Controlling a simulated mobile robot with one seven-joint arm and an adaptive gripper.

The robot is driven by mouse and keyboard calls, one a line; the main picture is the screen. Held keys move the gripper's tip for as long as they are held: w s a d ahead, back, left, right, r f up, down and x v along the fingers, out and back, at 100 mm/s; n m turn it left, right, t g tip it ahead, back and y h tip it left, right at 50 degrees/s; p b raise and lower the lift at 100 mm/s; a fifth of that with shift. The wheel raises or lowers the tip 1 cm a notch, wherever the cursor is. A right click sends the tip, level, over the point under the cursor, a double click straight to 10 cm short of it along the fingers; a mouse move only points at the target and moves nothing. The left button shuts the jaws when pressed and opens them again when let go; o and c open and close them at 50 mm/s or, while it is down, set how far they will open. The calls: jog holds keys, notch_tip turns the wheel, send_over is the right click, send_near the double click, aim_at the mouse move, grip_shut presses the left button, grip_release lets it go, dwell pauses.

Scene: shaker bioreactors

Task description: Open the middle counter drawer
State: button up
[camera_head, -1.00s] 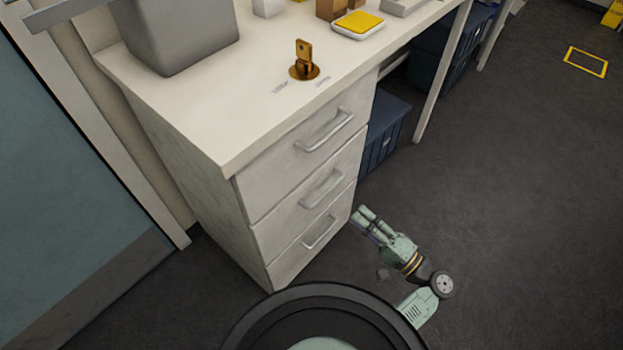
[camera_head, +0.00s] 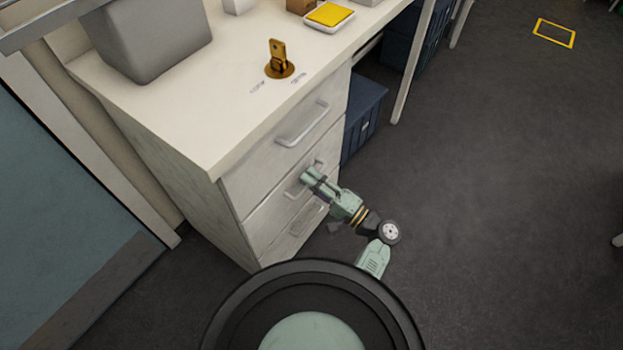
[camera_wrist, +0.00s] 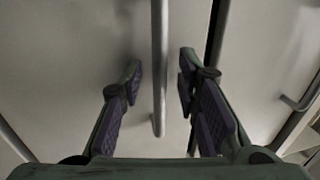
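The white counter cabinet has three stacked drawers. The middle drawer (camera_head: 264,207) is closed, and its bar handle (camera_head: 296,187) is partly hidden by my gripper (camera_head: 308,177). The same handle shows in the wrist view (camera_wrist: 159,65) as a bar running between my two fingers. My gripper (camera_wrist: 160,80) is open in the wrist view, with one finger on each side of the bar. The fingers look apart from the bar, with a wider gap on the left.
The top drawer handle (camera_head: 302,125) lies above and the bottom drawer handle (camera_head: 306,219) below. A gold key-like switch (camera_head: 279,62) and a grey bin (camera_head: 150,38) stand on the countertop. A blue box (camera_head: 364,115) is right of the cabinet. The floor in front is clear.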

jog(key=shift+c, duration=0.2)
grip_shut()
dwell(0.7)
